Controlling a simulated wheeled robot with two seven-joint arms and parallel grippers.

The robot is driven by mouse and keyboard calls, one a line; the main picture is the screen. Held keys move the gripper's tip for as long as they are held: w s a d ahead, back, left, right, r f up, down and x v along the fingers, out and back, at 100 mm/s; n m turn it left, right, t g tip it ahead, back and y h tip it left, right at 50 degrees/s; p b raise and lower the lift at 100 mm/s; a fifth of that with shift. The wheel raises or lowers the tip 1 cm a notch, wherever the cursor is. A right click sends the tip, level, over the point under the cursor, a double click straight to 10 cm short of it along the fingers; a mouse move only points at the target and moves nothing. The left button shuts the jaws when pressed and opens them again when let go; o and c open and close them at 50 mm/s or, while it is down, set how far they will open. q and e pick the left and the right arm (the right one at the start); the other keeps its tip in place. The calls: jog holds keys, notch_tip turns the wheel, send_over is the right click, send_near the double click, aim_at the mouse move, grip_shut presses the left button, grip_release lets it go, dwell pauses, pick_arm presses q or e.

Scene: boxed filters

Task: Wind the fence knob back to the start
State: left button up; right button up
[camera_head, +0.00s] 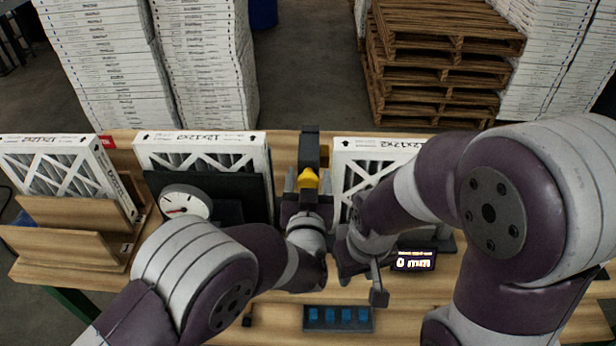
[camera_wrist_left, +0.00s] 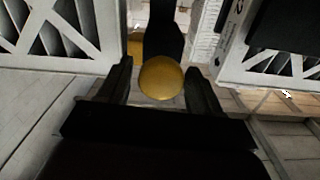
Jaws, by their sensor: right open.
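The yellow fence knob (camera_head: 308,178) sits at the front of a dark upright post (camera_head: 309,143) between two boxed filters. My left gripper (camera_head: 308,182) is at the knob, with one finger on either side of it. In the left wrist view the knob (camera_wrist_left: 160,78) shows as a round ball between the fingertips, with narrow gaps beside it, so the gripper looks open around it. My right gripper (camera_head: 362,276) is open and empty, lower right of the left one. A small display (camera_head: 413,260) beside it reads 0 mm.
Boxed filters (camera_head: 203,140) stand left of the post, and another (camera_head: 372,150) stands right, partly behind my right arm. A round dial (camera_head: 186,203) stands at the left. A strip with blue buttons (camera_head: 338,319) lies at the front. Wooden holders (camera_head: 70,240) stand far left.

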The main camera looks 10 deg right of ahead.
pick_arm(q)
jog(key=c, duration=0.7)
jog(key=shift+f+b, duration=0.2)
jog(key=shift+b, duration=0.45)
jog(key=shift+c, duration=0.2)
jog(key=shift+n+b, duration=0.3)
jog(key=shift+n, duration=0.2)
jog(key=shift+a+r, duration=0.1)
jog(key=shift+r, duration=0.15)
jog(key=o, duration=1)
